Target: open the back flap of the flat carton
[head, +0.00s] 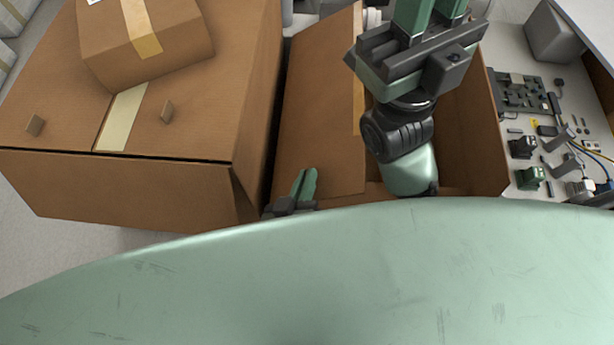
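The brown carton (480,150) is in the middle of the head view, partly hidden by my arm and body. A broad brown panel (318,115) with a tape strip at its right edge covers its left side; I cannot tell how far it is raised. The back flap cannot be made out behind my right gripper. My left gripper (304,180) is low by the panel's near edge, its fingers close together with nothing visible between them; its base is hidden. My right gripper (432,12) is over the carton's far part; its fingertips are outside the picture.
A large taped carton (190,120) stands at left, with a smaller taped box (145,45) on top. A light bench (530,85) with electronic parts and cables is at right. A grey box (555,35) is at the back right. A narrow dark gap separates the cartons.

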